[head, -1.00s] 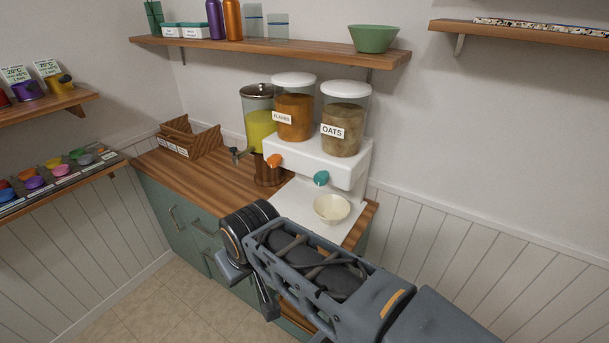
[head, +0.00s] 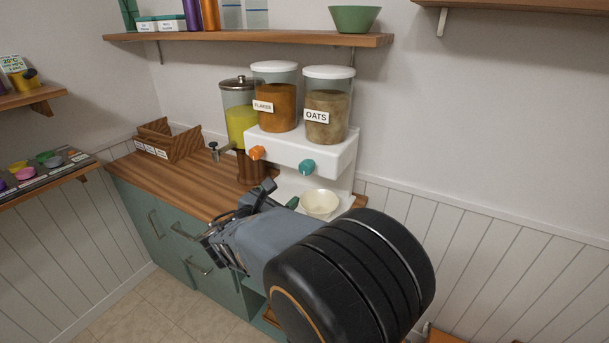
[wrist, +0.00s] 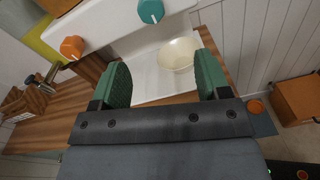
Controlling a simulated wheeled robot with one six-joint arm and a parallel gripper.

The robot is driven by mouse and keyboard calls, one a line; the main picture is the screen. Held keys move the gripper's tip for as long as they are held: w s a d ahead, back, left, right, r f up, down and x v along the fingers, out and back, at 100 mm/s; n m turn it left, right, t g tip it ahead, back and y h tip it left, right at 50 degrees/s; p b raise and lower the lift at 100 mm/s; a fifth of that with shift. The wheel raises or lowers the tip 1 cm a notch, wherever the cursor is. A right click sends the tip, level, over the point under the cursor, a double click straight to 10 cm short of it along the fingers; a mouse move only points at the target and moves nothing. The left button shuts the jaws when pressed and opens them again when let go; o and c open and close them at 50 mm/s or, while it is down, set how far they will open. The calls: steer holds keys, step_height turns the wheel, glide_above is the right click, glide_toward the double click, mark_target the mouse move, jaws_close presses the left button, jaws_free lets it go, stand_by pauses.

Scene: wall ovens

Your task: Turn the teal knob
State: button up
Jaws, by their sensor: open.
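The teal knob (head: 307,167) is on the front of the white dispenser (head: 290,150), below the jar labelled OATS (head: 325,105). In the wrist view the teal knob (wrist: 151,11) is at the top edge, beyond and above my fingertips, with a white mark on it. My gripper (wrist: 160,75) is open and empty, its two green pads apart. In the head view my gripper (head: 282,194) is below and a little left of the knob, partly hidden by my own arm. Nothing touches the knob.
An orange knob (head: 257,153) is left of the teal one, under the FLAKES jar (head: 276,98). A cream bowl (head: 320,203) stands below the teal knob. A drink dispenser (head: 240,125) and wooden box (head: 168,144) stand farther left. A shelf (head: 250,40) hangs above.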

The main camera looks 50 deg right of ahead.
mark_target(304, 170)
steer(key=shift+n+t, duration=0.4)
steer(key=shift+n, duration=0.1)
steer(key=x, duration=0.4)
steer(key=p+x, duration=0.1)
steer(key=x, duration=0.9)
steer(key=shift+w+r+p, duration=0.3)
steer(key=shift+r+p, duration=0.05)
steer(key=shift+r, duration=0.05)
steer(key=shift+c, duration=0.2)
steer(key=c, duration=0.9)
steer(key=shift+f, duration=0.1)
